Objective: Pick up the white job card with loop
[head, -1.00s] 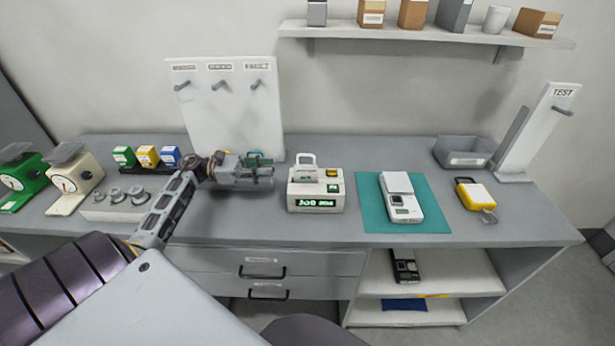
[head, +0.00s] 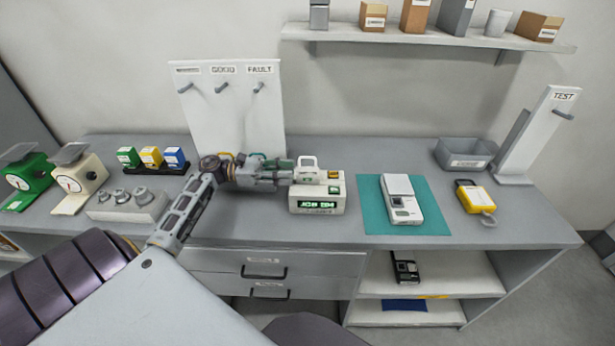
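The white job card (head: 308,172), with a loop on top, stands upright at the back left of the white display box (head: 318,206), which has a lit green readout. My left gripper (head: 289,178) is just left of the card, level with its lower part, fingers pointing right. Its fingertips are close to the card; I cannot tell if they touch it. The gap between the fingers is too small to judge. My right gripper is not in view.
A peg board (head: 228,115) stands behind my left gripper. A green item (head: 281,163) is partly hidden behind the gripper.

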